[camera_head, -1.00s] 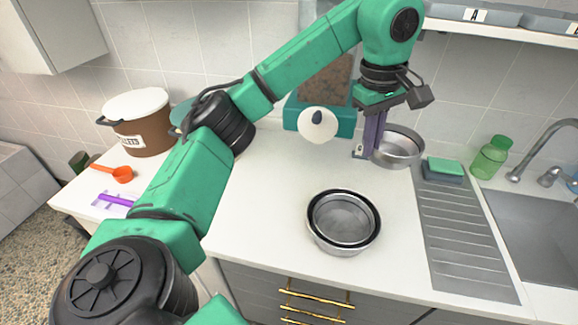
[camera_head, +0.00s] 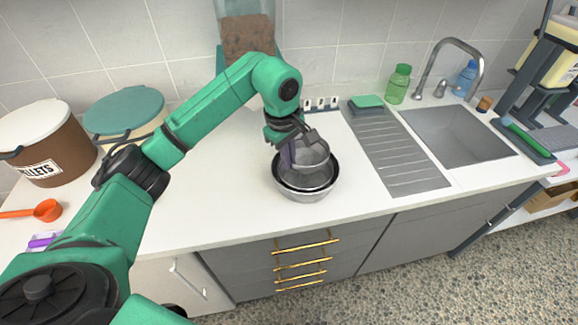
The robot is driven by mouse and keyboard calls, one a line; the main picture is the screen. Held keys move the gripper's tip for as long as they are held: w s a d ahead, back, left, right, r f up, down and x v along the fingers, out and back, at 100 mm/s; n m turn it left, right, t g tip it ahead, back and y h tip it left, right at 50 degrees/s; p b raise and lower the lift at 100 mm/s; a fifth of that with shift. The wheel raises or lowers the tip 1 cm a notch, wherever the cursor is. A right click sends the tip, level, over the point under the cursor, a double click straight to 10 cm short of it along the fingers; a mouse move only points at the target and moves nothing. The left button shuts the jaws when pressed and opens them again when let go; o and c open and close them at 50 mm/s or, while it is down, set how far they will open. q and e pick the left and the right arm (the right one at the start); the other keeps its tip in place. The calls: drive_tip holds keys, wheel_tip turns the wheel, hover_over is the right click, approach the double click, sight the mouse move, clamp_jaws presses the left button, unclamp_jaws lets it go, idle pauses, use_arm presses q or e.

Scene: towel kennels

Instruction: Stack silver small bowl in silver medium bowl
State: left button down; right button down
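The silver medium bowl (camera_head: 306,195), with a dark inner rim, stands upright on the white counter near its front edge. The silver small bowl (camera_head: 308,165) is over it, tilted, with its lower part within the medium bowl's rim in this view. I cannot tell whether the two bowls touch. My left gripper (camera_head: 287,157) is at the left side of the small bowl and appears shut on its edge. The fingertips are partly hidden against the bowl. My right gripper is not in view.
A green sponge (camera_head: 366,101) and a ribbed drainboard (camera_head: 395,160) lie right of the bowls, before the sink (camera_head: 455,135). Lidded pots (camera_head: 45,160) and an orange scoop (camera_head: 46,210) are at the left. Counter around the bowls is clear.

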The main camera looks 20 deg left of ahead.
use_arm(q)
wheel_tip(320, 180, down, 3)
drive_tip(key=shift+d+f+p, duration=0.1)
drive_tip(key=shift+d+p, duration=0.05)
drive_tip(key=shift+p, duration=0.2)
drive_tip(key=shift+w+f, duration=0.15)
drive_tip(key=shift+f, duration=0.15)
drive_tip(key=shift+f+b, duration=0.15)
drive_tip(key=shift+b, duration=0.15)
drive_tip(key=shift+f+b, duration=0.45)
drive_tip(key=shift+f, duration=0.05)
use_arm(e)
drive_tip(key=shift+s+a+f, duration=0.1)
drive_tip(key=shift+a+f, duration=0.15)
use_arm(q)
drive_tip(key=c, duration=1.1)
unclamp_jaws()
drive_tip(key=shift+o, duration=0.2)
drive_tip(key=shift+r, duration=0.1)
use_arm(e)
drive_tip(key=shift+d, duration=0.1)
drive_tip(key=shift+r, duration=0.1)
